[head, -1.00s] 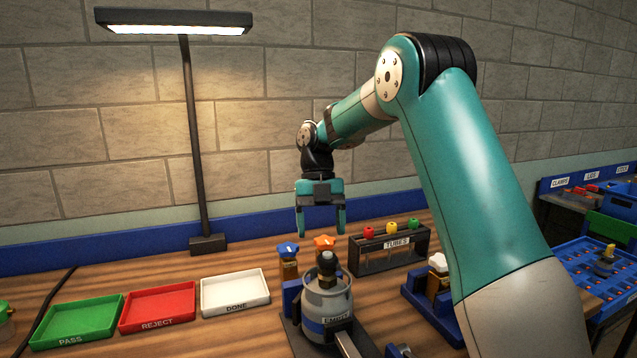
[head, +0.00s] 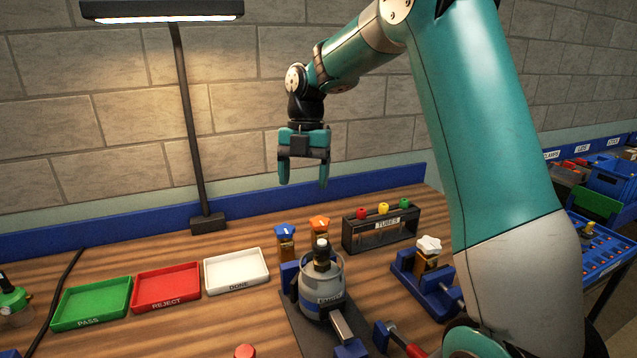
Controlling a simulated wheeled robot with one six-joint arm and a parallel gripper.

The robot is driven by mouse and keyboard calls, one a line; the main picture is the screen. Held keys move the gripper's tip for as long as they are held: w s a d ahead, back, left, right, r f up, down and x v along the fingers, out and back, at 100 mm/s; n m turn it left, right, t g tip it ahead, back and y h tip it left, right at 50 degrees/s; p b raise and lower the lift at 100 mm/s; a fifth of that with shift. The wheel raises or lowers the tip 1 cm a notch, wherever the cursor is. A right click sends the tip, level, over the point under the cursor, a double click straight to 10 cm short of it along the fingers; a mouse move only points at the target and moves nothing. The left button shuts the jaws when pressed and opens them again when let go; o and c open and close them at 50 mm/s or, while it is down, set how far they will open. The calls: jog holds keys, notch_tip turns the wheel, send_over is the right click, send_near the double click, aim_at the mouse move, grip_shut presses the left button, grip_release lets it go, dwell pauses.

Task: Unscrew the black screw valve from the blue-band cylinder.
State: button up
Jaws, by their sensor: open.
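The grey cylinder with a blue band (head: 318,288) stands upright in a clamp on a dark base plate, its label partly readable as "EMPTY". The black screw valve (head: 322,257) sits on top of its neck, with a pale tip. My gripper (head: 303,185) is open and empty, pointing down. It hangs well above the bench, above and slightly left of the valve in the picture, and touches nothing.
Green PASS (head: 91,322), red REJECT (head: 167,305) and white DONE (head: 237,287) trays lie at left. Blue-topped (head: 285,231) and orange-topped (head: 320,224) pieces stand behind the cylinder. A TUBES rack (head: 383,236) and a white-knobbed fixture (head: 428,245) are to the right. A lamp post (head: 190,130) rises behind.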

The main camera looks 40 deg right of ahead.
aim_at(321, 246)
jog(key=s+m+t+h, duration=0.2)
jog(key=s+m, duration=0.1)
jog(key=s, duration=0.2)
jog(key=f, duration=0.6)
jog(key=f+p, duration=0.1)
jog(key=f, duration=0.5)
jog(key=f+p, duration=0.1)
jog(key=f, duration=0.4)
jog(key=shift+w+d+f, duration=0.25)
jog(key=shift+d+f, duration=0.15)
jog(key=c, duration=1.1)
jog(key=n+p, duration=0.1)
jog(key=n, duration=0.3)
jog(key=shift+r, duration=0.1)
jog(key=n, duration=0.2)
jog(key=shift+w+n, duration=0.1)
jog(key=shift+n, duration=0.3)
